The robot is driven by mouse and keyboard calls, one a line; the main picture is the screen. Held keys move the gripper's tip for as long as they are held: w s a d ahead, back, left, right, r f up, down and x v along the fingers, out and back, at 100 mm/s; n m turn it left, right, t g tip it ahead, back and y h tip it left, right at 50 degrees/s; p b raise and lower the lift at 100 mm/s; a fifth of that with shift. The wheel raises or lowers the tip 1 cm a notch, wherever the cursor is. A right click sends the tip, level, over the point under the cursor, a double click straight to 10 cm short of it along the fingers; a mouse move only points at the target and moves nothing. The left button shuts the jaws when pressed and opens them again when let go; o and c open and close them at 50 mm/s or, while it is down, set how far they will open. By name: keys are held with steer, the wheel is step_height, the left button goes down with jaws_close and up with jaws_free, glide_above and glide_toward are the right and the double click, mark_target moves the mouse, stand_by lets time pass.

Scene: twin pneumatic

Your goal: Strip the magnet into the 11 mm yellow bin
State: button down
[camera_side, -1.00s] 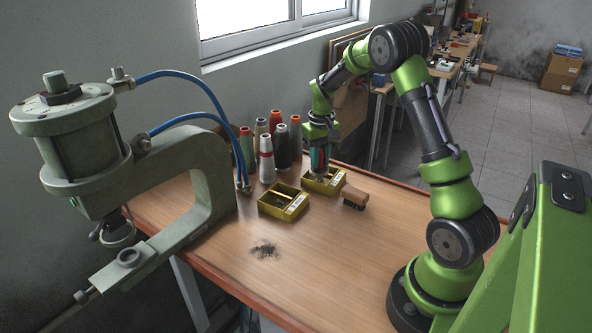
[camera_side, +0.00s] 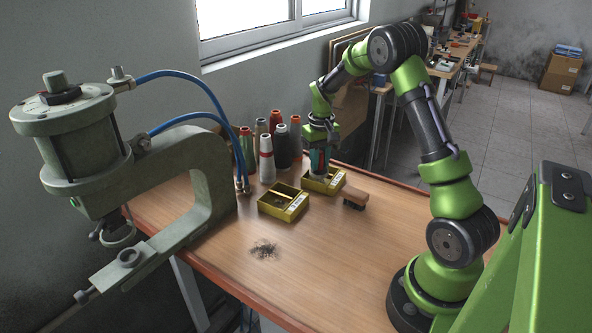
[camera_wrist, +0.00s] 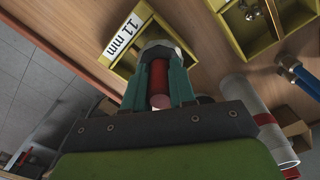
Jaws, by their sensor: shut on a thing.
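My gripper (camera_side: 319,160) is shut on the magnet, a red cylinder (camera_wrist: 158,78) held between two teal fingers. In the wrist view the gripper (camera_wrist: 160,65) points down at the 11 mm yellow bin, and a pale, rounded end shows beyond the red part. The 11 mm yellow bin (camera_side: 334,187) stands at the back of the table, directly under the gripper in the side view. Its white "11 mm" label (camera_wrist: 122,37) faces the wrist camera. The magnet's tip and much of the bin's inside are hidden, so I cannot tell whether they touch.
A second yellow bin (camera_side: 292,211) stands nearer, to the left, with dark bits inside. A brush (camera_side: 355,196) lies right of the 11 mm bin. Several thread spools (camera_side: 266,160) stand behind. Dark filings (camera_side: 264,250) lie on the front table. A pneumatic press (camera_side: 80,150) is at left.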

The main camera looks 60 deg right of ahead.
steer(key=shift+d+f, duration=0.1)
steer(key=shift+w+d, duration=0.1)
steer(key=shift+d, duration=0.95)
step_height(320, 180, up, 7)
stand_by(0.8)
stand_by(0.3)
